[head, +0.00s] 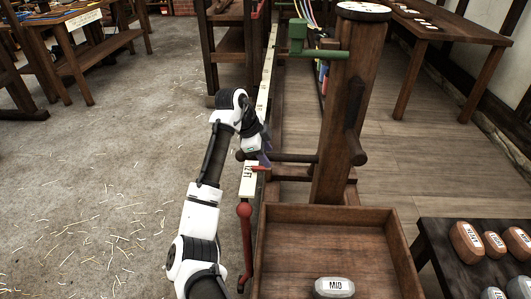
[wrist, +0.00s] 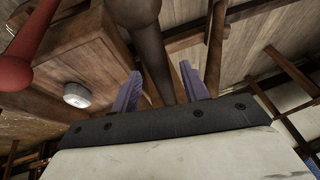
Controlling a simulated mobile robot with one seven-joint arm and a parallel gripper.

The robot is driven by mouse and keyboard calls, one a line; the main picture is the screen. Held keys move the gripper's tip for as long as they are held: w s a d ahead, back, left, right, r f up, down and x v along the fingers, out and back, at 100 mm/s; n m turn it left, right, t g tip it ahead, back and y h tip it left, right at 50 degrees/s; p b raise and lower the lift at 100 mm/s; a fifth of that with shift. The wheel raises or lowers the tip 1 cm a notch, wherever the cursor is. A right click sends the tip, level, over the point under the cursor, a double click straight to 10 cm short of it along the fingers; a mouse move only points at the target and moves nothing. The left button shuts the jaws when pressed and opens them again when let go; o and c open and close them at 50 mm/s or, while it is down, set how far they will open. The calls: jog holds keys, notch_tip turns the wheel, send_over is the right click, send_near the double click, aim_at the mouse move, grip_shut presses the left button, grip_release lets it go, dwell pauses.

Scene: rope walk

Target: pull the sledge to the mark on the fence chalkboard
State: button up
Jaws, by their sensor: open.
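The sledge is a dark wooden frame with a shallow tray (head: 385,228) and an upright post (head: 345,120). A round-ended wooden handle bar (head: 290,158) sticks out left from the post. A red pointer (head: 259,168) lies beside the "12 FT" label on the white marked rail (head: 265,85). My gripper (head: 265,157) is open at the bar's left end. In the wrist view, the dark bar (wrist: 152,50) shows between the purple fingers of my gripper (wrist: 160,88); no firm contact is visible. I cannot make out a chalkboard.
A grey weight marked "MID" (head: 335,287) lies in the tray. A red ball-topped lever (head: 245,212) stands at the tray's left. A dark stand (head: 450,255) with several weights is at the right. The floor at left is open, strewn with fibres.

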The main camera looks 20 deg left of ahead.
jog(key=shift+c, duration=0.5)
grip_shut()
jog(key=shift+w, duration=0.1)
